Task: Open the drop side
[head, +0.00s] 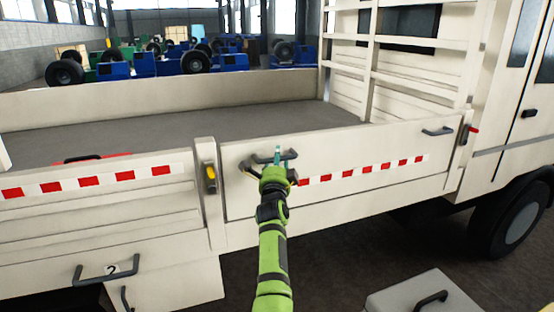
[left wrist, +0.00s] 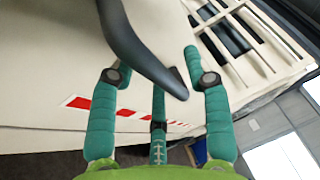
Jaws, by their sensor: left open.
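The white drop side (head: 345,195) of the truck bed stands upright between two posts, with a red-and-white strip along it. A dark grey handle (head: 290,155) is at its upper left and another (head: 437,131) at its upper right. A yellow-handled latch (head: 210,178) is on the left post; a red-handled latch (head: 468,131) is on the right post. My left gripper (head: 277,161) is open at the left handle. In the left wrist view, the handle's dark bar (left wrist: 150,60) crosses between the spread teal fingers; contact cannot be told. My right gripper is not in view.
The flat grey truck bed (head: 200,130) lies behind the panel, with a red item (head: 92,158) at its left. A neighbouring side panel (head: 90,215) is at the left. A light box with a handle (head: 420,295) is at the lower right, near a wheel (head: 512,218).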

